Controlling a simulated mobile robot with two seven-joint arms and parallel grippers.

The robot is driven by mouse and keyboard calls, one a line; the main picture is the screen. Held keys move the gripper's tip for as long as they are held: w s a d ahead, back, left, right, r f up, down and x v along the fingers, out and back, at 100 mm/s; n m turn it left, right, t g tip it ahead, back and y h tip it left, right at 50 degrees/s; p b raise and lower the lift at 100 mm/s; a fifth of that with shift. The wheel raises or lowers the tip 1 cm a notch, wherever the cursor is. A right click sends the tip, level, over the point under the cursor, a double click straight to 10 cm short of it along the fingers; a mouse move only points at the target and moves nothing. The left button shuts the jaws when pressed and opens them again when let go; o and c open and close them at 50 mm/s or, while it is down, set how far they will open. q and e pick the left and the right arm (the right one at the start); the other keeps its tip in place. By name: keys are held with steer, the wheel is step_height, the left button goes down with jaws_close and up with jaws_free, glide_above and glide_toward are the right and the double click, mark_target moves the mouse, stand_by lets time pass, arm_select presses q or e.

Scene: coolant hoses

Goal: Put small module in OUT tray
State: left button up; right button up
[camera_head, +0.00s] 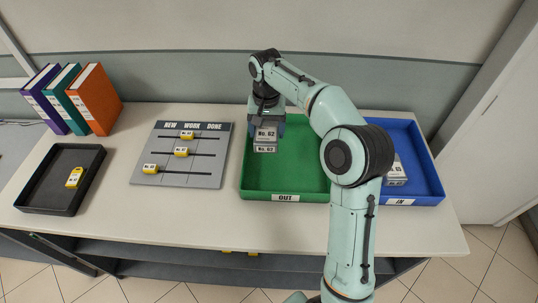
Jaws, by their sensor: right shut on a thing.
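My right gripper (266,122) reaches down over the left part of the green OUT tray (295,185). It is shut on a small grey module (264,146) with white labels that appear to read No. 62. The module is inside the tray's outline as seen from above; I cannot tell whether it touches the tray floor. My right arm hides part of the OUT tray's right side. My left gripper is not in view.
The blue IN tray (425,165) stands at the right, partly behind my arm, with a grey module (396,173) in it. A grey board (185,180) with yellow sliders is left of the OUT tray. A black tray (88,193) holds a yellow tag (75,177). Binders (95,98) stand back left.

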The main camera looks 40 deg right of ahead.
glide_above(268, 162)
step_height(268, 162, down, 5)
steer(key=shift+w+f+b, duration=0.2)
steer(key=shift+f+b, duration=0.15)
steer(key=shift+f, duration=0.25)
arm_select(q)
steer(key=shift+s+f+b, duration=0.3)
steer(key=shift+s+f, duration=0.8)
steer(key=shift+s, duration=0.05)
arm_select(e)
step_height(268, 162, down, 5)
steer(key=shift+f, duration=0.1)
steer(key=shift+f, duration=0.15)
steer(key=o, duration=1.4)
steer(key=shift+s, duration=0.1)
steer(key=shift+c, duration=0.2)
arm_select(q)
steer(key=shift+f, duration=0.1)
